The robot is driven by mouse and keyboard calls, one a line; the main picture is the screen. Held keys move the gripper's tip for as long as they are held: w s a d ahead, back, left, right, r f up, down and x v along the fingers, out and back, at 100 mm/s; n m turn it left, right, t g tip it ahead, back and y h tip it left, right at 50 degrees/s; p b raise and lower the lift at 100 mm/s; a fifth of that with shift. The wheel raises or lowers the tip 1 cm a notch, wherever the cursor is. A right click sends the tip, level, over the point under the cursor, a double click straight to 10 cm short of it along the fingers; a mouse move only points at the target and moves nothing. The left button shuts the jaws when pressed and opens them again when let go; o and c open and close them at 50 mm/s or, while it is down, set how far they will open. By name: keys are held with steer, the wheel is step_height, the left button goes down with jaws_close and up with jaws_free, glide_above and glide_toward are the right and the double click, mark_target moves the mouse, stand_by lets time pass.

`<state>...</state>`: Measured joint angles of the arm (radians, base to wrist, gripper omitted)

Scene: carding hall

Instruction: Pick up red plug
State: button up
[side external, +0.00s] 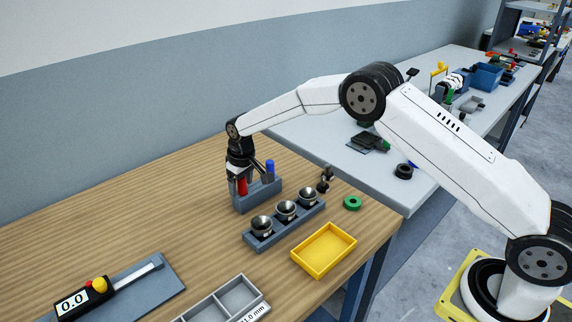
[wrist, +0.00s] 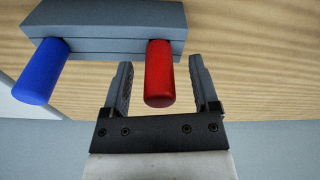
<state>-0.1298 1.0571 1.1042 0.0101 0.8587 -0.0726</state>
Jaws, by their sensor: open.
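The red plug (side external: 242,187) stands upright in a grey block holder (side external: 266,196) on the wooden table. In the wrist view the red plug (wrist: 159,75) sticks out of the holder (wrist: 110,15), and its free end lies between the two fingers of my gripper (wrist: 161,85). The fingers are open, with a visible gap on each side of the plug. In the side view my gripper (side external: 243,170) is at the holder, over the red plug, and partly hides it. A blue plug (side external: 270,167) stands in the same holder; it also shows in the wrist view (wrist: 40,72).
A grey rack with several metal cups (side external: 286,209) stands close in front of the holder. A yellow tray (side external: 324,250), a green ring (side external: 352,203), a grey divided tray (side external: 226,302) and a gauge reading 0.0 (side external: 74,303) lie nearby. The table's left part is clear.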

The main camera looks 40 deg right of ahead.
stand_by(0.3)
jaws_close()
steer(key=shift+r, duration=0.15)
step_height(320, 180, up, 10)
steer(key=shift+f, duration=0.1)
stand_by(0.6)
stand_by(0.7)
steer(key=shift+r, duration=2.45)
steer(key=shift+s+d, duration=0.1)
